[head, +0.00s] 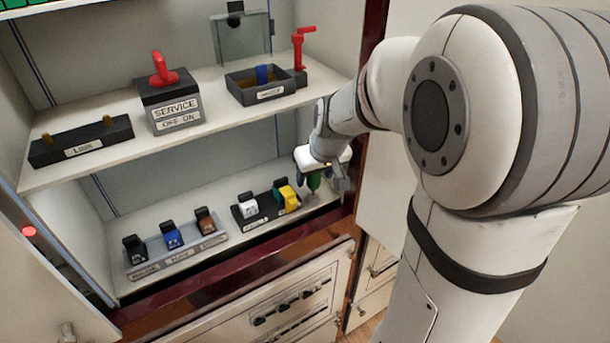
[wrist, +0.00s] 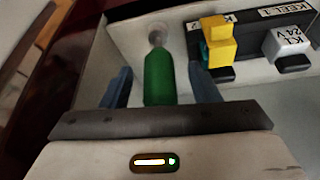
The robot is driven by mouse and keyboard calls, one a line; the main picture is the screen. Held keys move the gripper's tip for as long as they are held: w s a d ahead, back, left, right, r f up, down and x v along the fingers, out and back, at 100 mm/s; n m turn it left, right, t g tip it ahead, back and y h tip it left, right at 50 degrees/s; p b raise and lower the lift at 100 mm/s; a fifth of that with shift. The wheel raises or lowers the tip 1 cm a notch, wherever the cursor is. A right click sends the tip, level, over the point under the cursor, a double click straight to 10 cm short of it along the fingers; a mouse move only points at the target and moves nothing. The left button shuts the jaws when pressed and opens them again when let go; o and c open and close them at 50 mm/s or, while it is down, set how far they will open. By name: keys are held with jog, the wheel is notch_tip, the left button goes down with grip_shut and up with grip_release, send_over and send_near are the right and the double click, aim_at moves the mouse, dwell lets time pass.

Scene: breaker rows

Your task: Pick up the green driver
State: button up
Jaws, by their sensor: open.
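The green driver (wrist: 159,80) stands between my two gripper fingers in the wrist view, with a grey round end (wrist: 157,34) beyond its green body. In the head view the green driver (head: 313,183) is partly hidden under my gripper (head: 326,184), at the right end of the lower shelf. My gripper (wrist: 162,88) is open, with one blue-grey finger on each side of the driver. A gap shows between each finger and the green body.
A black block with white and yellow breakers (head: 287,197) sits just left of my gripper on the lower shelf (head: 190,210). A grey rack with several breakers (head: 175,250) is further left. The upper shelf (head: 110,145) and the cabinet's right edge (head: 364,60) are close to my arm.

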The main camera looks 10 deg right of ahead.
jog(key=shift+x, duration=1.25)
jog(key=shift+c, duration=0.4)
jog(key=c, duration=1)
jog(key=shift+b, duration=0.4)
